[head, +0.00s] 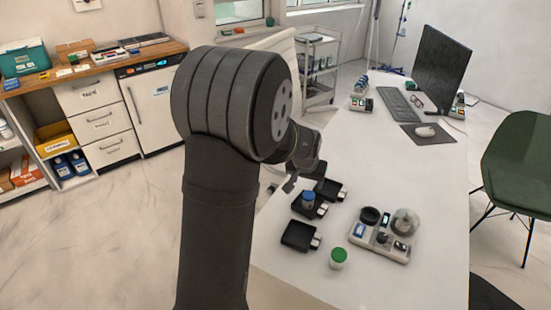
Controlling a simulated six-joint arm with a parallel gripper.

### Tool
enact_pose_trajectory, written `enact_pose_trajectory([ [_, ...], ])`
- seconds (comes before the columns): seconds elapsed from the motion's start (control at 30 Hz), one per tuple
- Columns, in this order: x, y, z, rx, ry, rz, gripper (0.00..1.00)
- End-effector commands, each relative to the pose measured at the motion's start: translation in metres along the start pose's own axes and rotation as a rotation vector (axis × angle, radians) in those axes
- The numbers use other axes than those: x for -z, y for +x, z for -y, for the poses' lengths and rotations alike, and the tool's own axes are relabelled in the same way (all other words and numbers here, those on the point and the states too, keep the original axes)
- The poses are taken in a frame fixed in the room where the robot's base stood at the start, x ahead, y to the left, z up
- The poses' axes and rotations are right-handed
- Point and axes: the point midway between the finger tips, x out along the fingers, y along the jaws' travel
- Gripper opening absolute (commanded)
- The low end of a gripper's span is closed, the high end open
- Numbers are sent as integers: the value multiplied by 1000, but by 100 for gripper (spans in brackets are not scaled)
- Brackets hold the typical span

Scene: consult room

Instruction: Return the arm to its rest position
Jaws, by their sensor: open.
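My gripper (303,177) shows small beyond my dark arm, above the left edge of the white desk (350,285). Its jaws look apart, and I see nothing held between them. My arm hides part of it. The far black tray (331,190) is close to the fingers in the picture; I cannot tell the height between them. A blue-topped jar (308,199) stands in the middle black tray (322,210). The near black tray (299,236) looks empty. A green-lidded jar (338,257) stands upright on the desk, apart from the trays.
A pale device (380,242) with a clear dome is right of the trays. A monitor (441,72), keyboard (400,105) and mouse (425,131) fill the far desk. A green chair (520,165) stands at right. A wooden counter (100,65) is at left.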

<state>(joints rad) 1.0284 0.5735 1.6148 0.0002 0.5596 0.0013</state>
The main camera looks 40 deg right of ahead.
Motion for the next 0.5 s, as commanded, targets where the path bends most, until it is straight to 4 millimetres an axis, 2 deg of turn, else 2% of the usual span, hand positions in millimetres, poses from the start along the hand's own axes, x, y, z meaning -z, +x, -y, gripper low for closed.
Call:
enact_pose_trajectory([
  [0.17,-1,15,0,0,0,3,62],
  [0.5,-1,69,0,1,0,3,62],
])
